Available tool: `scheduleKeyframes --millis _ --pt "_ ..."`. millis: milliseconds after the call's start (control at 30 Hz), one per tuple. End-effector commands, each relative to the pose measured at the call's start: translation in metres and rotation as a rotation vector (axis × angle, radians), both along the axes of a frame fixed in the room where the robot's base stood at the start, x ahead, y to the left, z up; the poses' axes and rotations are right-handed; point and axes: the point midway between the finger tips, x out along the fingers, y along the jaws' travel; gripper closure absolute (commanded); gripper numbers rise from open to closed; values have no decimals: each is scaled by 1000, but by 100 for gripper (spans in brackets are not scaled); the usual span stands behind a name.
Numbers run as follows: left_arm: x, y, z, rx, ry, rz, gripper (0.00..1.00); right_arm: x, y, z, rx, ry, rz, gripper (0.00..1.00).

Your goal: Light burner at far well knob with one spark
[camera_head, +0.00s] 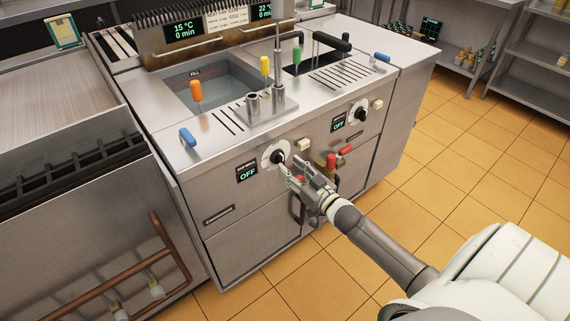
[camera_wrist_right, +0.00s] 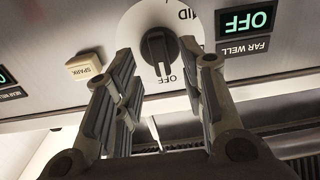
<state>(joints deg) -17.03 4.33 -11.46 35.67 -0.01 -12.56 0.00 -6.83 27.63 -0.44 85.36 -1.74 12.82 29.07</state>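The far well knob (camera_head: 277,155) is a black knob on a white round dial on the front panel, beside a green OFF display (camera_head: 247,173). In the right wrist view the black knob (camera_wrist_right: 158,56) stands upright, near the OFF mark, and the far well display (camera_wrist_right: 245,21) reads OFF. My right gripper (camera_head: 292,172) is open just in front of the knob. Its fingertips (camera_wrist_right: 166,62) are either side of the knob in that view; I cannot tell if they touch it. A cream SPARK button (camera_wrist_right: 84,67) sits beside the dial, also in the head view (camera_head: 303,145). My left gripper is not in view.
A second knob (camera_head: 361,112) with its own OFF display (camera_head: 338,124) and cream button (camera_head: 376,104) is further right. Coloured handles stand on the counter top. The tiled floor in front is clear.

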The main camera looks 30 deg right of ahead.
Motion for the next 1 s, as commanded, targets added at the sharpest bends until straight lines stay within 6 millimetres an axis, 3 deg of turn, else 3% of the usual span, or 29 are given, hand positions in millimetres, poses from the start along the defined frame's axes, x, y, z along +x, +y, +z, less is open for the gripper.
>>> scheduleKeyframes --millis 100,300,667,967,1000 --pt "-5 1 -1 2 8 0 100 16 1 0 0 0 -1 62" --pt "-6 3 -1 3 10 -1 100 31 3 0 0 0 0 62" --pt "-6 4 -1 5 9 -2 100 34 3 0 0 1 0 62" --pt "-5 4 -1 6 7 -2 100 34 3 0 0 1 0 100" --pt "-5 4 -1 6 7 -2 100 34 3 0 0 1 0 100"
